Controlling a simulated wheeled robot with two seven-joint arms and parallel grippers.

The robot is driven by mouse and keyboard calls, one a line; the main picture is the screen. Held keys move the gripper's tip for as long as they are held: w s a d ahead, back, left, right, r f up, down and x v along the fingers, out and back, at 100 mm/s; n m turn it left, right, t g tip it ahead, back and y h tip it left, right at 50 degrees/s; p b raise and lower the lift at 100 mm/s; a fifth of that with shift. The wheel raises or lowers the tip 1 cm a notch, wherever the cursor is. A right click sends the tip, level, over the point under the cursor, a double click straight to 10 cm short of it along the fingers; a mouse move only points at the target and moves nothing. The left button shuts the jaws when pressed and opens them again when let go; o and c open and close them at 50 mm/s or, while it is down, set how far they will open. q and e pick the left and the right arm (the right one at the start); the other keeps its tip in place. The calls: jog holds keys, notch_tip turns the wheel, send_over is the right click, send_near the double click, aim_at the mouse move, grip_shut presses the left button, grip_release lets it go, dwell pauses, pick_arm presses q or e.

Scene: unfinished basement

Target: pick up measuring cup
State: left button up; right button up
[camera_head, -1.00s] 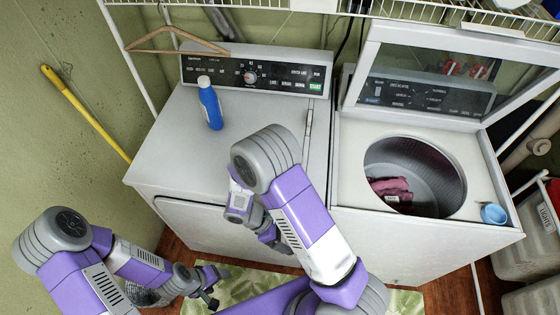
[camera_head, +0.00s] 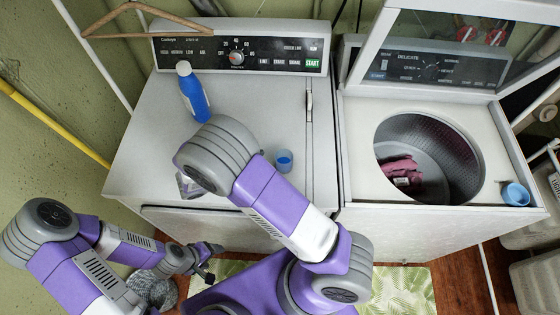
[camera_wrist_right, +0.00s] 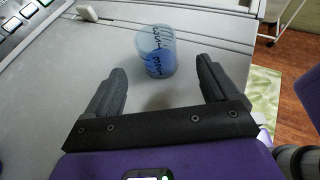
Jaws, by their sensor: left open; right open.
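A small translucent blue measuring cup (camera_head: 284,160) with dark markings stands on the white dryer top, right of my right arm's elbow. In the right wrist view the cup (camera_wrist_right: 156,50) is just ahead of my right gripper (camera_wrist_right: 161,82), roughly in line with the gap between its fingers. The right gripper is open and empty, with no visible contact with the cup. A second blue cup (camera_head: 515,194) sits on the washer's right front corner. My left gripper (camera_head: 208,263) is open and empty, low in front of the dryer.
A blue bottle (camera_head: 194,95) with a white cap stands toward the back of the dryer top (camera_head: 140,150). The washer (camera_head: 360,190) has its lid raised and reddish cloth (camera_head: 401,172) inside. A wooden hanger (camera_head: 150,12) is at the back left.

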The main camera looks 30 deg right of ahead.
aim_at(276, 164)
jog(key=shift+w+d+f, duration=0.1)
jog(key=shift+w+f, duration=0.15)
jog(key=shift+f, duration=0.3)
jog(key=x, duration=0.7)
jog(key=shift+s+d+f+b, duration=0.1)
jog(key=shift+d+b, duration=0.05)
jog(key=shift+b, duration=0.2)
jog(key=c, duration=1)
